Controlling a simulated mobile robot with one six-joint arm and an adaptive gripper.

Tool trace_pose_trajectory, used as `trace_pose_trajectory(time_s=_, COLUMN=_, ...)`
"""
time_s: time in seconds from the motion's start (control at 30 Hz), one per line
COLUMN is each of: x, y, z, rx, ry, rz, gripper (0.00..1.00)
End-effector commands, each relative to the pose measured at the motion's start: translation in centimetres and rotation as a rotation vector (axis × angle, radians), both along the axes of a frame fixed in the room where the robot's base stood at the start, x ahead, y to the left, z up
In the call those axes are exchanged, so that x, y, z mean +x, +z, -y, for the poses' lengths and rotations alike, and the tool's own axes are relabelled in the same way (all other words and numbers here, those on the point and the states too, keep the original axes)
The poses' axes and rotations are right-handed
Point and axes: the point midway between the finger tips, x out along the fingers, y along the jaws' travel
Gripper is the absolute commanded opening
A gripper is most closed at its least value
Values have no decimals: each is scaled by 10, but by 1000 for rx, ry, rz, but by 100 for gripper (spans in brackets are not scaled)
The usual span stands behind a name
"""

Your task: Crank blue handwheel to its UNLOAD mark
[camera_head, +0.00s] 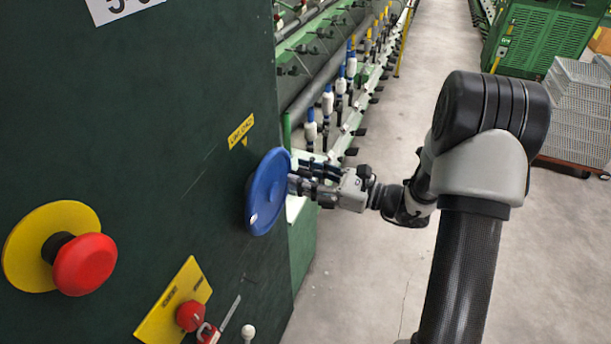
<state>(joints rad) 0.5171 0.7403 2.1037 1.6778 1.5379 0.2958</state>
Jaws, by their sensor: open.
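The blue handwheel (268,192) is mounted on the dark green machine panel (150,120), seen at a slant. A small pale mark shows low on its rim. A yellow UNLOAD label (241,131) with a downward pointer sits on the panel just above the wheel. My gripper (303,176) is open at the right side of the wheel, with its fingers pointing left at the wheel's face. The fingertips are very close to the wheel; I cannot tell whether they touch it. The wheel's crank knob cannot be made out and may be hidden by the fingers.
A red mushroom button (84,264) on a yellow base sticks out at the lower left. A yellow plate (175,305) with a red switch and padlock is below the wheel. Spinning frames with bobbins (327,100) run behind. The floor at right is clear up to grey crates (575,110).

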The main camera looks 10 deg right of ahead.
Motion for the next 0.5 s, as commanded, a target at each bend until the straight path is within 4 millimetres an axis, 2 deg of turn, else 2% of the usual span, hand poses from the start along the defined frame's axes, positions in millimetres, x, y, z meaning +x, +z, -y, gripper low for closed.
trace_pose_trajectory(time_s=0.1, x=0, y=0, z=0, rx=0, ry=0, rz=0, gripper=40)
trace_pose_trajectory(time_s=0.5, x=0, y=0, z=0, rx=0, ry=1, rz=0, gripper=13)
